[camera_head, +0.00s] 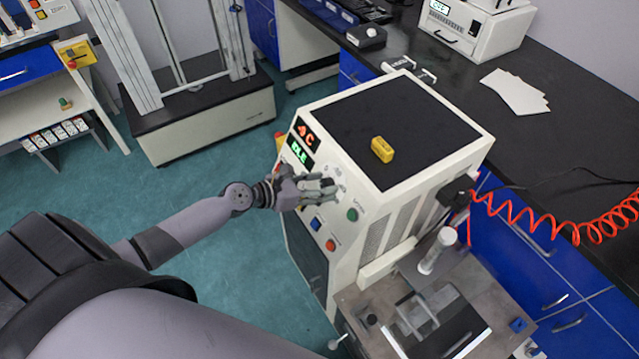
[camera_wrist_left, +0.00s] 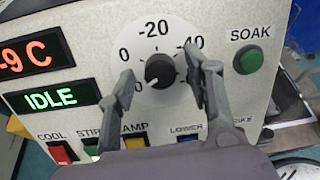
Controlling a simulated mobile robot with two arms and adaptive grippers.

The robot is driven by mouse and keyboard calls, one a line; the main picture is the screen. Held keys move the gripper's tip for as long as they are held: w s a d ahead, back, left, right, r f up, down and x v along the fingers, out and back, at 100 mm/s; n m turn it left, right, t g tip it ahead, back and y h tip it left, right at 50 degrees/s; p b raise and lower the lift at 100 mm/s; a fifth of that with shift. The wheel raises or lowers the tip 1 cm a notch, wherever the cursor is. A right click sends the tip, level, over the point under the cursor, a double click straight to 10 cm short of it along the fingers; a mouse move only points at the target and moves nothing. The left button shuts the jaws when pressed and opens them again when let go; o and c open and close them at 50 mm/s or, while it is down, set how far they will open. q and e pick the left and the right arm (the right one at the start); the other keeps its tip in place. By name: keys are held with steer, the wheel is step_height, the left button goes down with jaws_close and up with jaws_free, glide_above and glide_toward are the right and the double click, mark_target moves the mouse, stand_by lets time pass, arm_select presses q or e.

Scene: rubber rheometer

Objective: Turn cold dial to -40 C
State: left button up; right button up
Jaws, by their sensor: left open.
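The cold dial (camera_wrist_left: 160,71) is a black knob on a white round scale on the machine's front panel. Its white mark points to the lower left, near a label partly hidden by a finger. The labels 0, -20 and -40 (camera_wrist_left: 190,43) run clockwise around it. My left gripper (camera_wrist_left: 160,66) is open, with one finger on each side of the knob; I cannot tell whether they touch it. In the head view my left gripper (camera_head: 325,186) is at the panel and largely hides the dial. My right gripper is not in view.
The displays read -9 C (camera_wrist_left: 32,55) and IDLE (camera_wrist_left: 50,98). A green SOAK button (camera_wrist_left: 248,60) is right of the dial. Red, green, yellow and blue buttons line up below. A yellow object (camera_head: 382,150) sits on the machine's black top. A red coiled hose (camera_head: 560,225) hangs to the right.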

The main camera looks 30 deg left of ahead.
arm_select(q)
steer(key=shift+c, duration=0.4)
jaws_close()
